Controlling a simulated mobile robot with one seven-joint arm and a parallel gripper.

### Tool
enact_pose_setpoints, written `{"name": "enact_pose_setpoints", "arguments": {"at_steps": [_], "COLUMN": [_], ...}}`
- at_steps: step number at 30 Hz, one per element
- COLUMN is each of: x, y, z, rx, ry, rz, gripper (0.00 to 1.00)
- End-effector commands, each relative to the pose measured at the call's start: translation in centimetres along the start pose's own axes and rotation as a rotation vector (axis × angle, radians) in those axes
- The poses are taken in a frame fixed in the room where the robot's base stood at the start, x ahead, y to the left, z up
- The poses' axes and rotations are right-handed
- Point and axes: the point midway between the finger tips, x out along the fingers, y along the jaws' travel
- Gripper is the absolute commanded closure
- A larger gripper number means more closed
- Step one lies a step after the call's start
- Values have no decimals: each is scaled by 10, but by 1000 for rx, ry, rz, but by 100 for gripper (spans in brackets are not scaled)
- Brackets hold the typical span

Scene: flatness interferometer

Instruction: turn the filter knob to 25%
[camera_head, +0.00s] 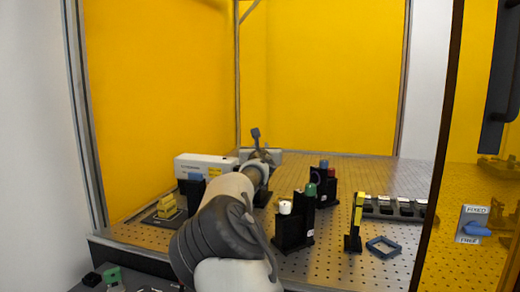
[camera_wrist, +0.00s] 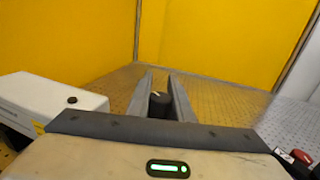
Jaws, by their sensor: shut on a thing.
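My gripper (camera_wrist: 160,82) is shut on a small black knob (camera_wrist: 160,104) in the wrist view, with one grey finger on each side of it. A pale mark shows at the knob's top edge. I cannot read any percent scale around the knob, and my fingers hide its sides. In the head view my arm reaches forward over the perforated table (camera_head: 330,262), to the right of the white box. The knob cannot be made out there behind my arm and wrist.
The white box (camera_wrist: 50,100) lies close to the left of my gripper. Black mounts with white (camera_head: 285,207), green (camera_head: 310,190) and blue (camera_head: 323,164) tops stand right of my arm. A blue square frame (camera_head: 383,247) lies near the front edge. Yellow panels (camera_head: 320,70) enclose the back.

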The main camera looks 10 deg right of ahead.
Motion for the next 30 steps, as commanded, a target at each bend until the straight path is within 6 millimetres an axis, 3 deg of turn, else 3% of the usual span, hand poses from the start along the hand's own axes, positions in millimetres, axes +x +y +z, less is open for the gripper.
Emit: {"name": "enact_pose_setpoints", "arguments": {"at_steps": [11,12,15,25,30], "x": [0,0,0,-1,-16], "y": [0,0,0,1,2], "z": [1,1,1,1,1], "rx": [-1,-1,-1,0,-1], "ry": [-3,-3,-2,-1,0], "rz": [-2,-2,-3,-3,-1], "gripper": [100,78,62,61,61]}}
